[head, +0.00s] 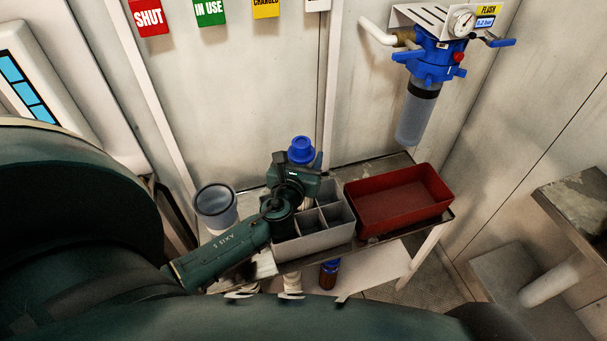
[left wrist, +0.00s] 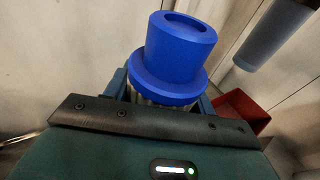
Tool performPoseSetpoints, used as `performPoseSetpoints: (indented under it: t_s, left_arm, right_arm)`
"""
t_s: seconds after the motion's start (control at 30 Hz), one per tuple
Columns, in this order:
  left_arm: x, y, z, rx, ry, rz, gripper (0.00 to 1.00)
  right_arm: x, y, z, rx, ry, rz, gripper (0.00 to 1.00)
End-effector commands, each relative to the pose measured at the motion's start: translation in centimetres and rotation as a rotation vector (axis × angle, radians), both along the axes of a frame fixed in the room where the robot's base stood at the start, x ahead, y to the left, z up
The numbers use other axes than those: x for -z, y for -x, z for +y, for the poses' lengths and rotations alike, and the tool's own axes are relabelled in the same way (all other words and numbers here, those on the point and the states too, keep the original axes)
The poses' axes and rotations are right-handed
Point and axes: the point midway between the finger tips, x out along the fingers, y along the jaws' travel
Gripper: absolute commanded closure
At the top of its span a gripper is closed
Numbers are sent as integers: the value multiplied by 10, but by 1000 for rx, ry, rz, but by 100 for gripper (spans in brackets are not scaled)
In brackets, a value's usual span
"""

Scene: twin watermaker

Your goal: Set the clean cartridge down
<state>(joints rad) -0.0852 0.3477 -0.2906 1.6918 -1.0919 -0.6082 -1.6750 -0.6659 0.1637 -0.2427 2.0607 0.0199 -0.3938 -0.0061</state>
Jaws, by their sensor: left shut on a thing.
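The cartridge has a blue stepped cap (head: 302,150) and, in the left wrist view (left wrist: 178,55), a pale ribbed body just below the cap. My left gripper (head: 304,172) is shut on the cartridge below its cap. In the head view it appears over the back of the grey divided bin; most of the cartridge body is hidden behind the gripper. I cannot tell whether its lower end touches anything. My right gripper is in neither view.
The grey divided bin (head: 318,241) stands on the bench between a grey cup (head: 215,208) and a red tray (head: 400,228), whose visible inside looks empty. A blue-headed filter housing (head: 418,112) hangs on the wall above.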

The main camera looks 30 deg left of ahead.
Motion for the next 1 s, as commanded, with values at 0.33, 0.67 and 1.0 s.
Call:
performPoseSetpoints:
  t_s: [0.33,0.67,1.0]
  left_arm:
    - [41,0,0,-1,0,0,85]
    - [42,0,0,0,-1,-2,85]
    - [45,0,0,0,0,-1,26]
  right_arm:
    - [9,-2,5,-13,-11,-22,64]
    - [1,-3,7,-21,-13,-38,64]
    - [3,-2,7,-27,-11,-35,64]
